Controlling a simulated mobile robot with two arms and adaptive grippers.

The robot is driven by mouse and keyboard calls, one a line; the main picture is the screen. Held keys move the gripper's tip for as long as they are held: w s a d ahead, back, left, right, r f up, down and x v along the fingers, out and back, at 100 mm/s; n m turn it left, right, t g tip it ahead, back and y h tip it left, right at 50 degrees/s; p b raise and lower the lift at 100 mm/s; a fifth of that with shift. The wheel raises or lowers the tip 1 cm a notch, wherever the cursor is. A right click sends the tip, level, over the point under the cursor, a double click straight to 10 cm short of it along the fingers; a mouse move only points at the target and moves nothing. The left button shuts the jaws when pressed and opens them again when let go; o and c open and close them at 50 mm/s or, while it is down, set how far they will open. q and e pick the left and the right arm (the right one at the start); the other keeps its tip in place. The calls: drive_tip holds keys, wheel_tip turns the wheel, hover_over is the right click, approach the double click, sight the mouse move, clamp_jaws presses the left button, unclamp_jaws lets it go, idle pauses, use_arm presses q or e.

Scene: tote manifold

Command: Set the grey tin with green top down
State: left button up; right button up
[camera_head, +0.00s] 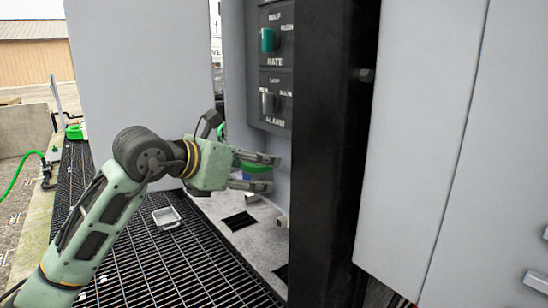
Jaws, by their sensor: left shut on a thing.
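The tin (257,169) shows as a small green patch between the fingers of my left gripper (272,173). The fingers are shut on it and hide much of it, so its grey body is hard to make out. My left arm comes in from the lower left, and the gripper points right, into the open cabinet and above its pale floor (238,238). I cannot tell how far the tin is above that floor. My right gripper is not in view.
A black post (334,150) stands close to the right of my gripper. A control panel (275,65) with knobs is above it. The cabinet floor has dark cutouts (239,221). A small grey tray (166,217) sits on the black grating (150,265).

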sight(273, 168)
use_arm(q)
drive_tip(key=shift+w+d+r+p, duration=0.1)
drive_tip(key=shift+w+d+p, duration=0.2)
drive_tip(key=shift+w+d, duration=0.65)
drive_tip(key=w+d+p, duration=0.2)
drive_tip(key=w, duration=0.1)
drive_tip(key=shift+d, duration=0.25)
drive_tip(key=shift+f, duration=0.8)
drive_tip(key=shift+s+a, duration=0.15)
drive_tip(key=shift+f, duration=0.25)
drive_tip(key=o, duration=1.2)
